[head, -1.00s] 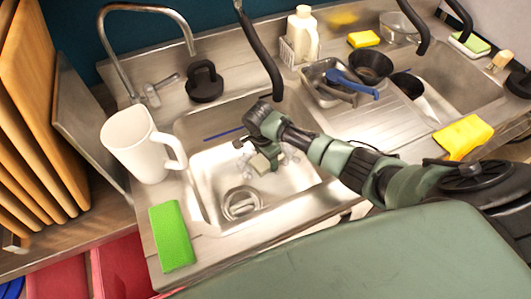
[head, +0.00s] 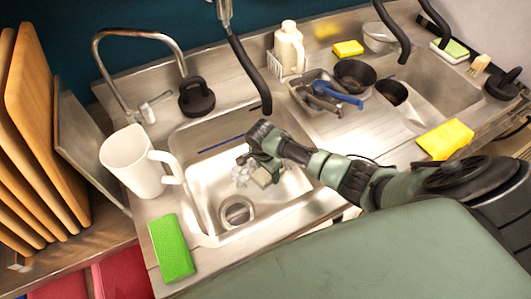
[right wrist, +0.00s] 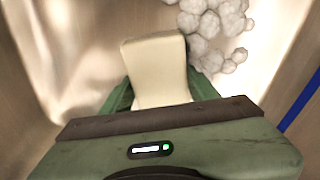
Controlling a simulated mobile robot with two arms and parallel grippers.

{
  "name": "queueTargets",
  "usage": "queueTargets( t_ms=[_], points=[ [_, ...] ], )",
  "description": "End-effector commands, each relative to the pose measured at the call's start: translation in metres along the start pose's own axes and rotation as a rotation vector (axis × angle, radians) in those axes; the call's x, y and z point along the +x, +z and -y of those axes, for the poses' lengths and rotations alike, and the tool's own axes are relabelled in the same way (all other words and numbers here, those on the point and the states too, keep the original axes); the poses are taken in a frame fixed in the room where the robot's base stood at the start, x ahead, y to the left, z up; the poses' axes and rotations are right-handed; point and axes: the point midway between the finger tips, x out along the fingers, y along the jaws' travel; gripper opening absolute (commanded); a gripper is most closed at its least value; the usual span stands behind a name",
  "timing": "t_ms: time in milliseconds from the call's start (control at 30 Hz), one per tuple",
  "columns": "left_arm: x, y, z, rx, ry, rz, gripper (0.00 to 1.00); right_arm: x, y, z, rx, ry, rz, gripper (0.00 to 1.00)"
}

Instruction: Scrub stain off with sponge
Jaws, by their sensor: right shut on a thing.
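My right gripper (head: 262,168) reaches down into the left sink basin (head: 205,205). It is shut on a pale cream sponge (right wrist: 158,70), which also shows small below the gripper in the head view (head: 262,178). In the right wrist view, a clump of grey-white foam-like blobs (right wrist: 213,30) lies just beyond and right of the sponge; I take it to be the stain. The same clump (head: 241,176) shows left of the gripper in the head view. I cannot tell whether the sponge touches it. My left gripper is not in view.
A drain (head: 237,211) sits in the basin floor.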

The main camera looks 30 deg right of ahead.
Motion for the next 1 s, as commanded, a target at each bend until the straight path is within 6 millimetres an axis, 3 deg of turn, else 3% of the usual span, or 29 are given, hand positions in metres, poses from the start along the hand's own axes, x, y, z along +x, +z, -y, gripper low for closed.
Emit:
queueTargets(
  t_ms=[433, 1000],
  points=[
    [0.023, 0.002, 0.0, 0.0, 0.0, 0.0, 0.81, 0.004, -0.009, 0.036, 0.001, -0.005, -0.003, 0.14],
    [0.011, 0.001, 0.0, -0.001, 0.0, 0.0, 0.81, 0.002, -0.03, 0.028, 0.0, 0.0, -0.003, 0.14]
  ],
)
